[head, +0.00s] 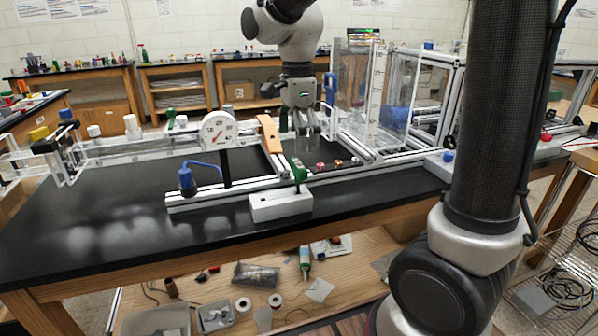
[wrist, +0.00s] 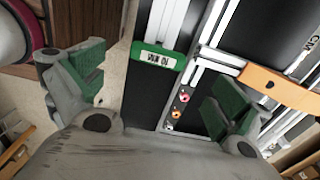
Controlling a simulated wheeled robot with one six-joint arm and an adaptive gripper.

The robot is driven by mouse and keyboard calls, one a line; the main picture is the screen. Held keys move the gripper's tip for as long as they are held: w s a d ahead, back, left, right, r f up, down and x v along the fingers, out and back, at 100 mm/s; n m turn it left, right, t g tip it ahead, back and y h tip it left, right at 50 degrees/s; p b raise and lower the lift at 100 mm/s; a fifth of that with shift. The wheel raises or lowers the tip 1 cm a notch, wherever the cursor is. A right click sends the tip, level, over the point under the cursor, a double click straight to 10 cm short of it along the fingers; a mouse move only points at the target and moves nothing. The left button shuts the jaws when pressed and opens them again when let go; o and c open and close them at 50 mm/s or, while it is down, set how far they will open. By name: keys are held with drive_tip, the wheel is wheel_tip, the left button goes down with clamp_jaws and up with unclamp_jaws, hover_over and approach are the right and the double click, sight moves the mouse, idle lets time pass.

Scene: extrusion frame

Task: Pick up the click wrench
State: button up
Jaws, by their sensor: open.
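I cannot pick out the click wrench with certainty. A green piece with a white label (head: 298,169) stands at the front rail, just behind a white block. A green labelled piece, likely the same one, shows in the wrist view (wrist: 158,57) at the end of a pale bar. My gripper (head: 306,128) points down above the frame, behind the green piece in the head view. In the wrist view its two green-padded fingers (wrist: 155,90) are wide apart, with nothing held between them. The green piece lies beyond the fingertips, apart from them.
An orange bracket (head: 268,134) stands left of my gripper, beside a round dial gauge (head: 219,131). Small red and orange knobs (head: 320,167) sit along the rail. Clear panels (head: 350,85) rise on the right. The black tabletop (head: 90,215) is clear at front left.

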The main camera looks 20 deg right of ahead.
sight(298, 164)
wheel_tip(298, 164, down, 7)
drive_tip(key=shift+s+r, duration=0.1)
drive_tip(key=shift+s, duration=0.05)
drive_tip(key=c, duration=1.1)
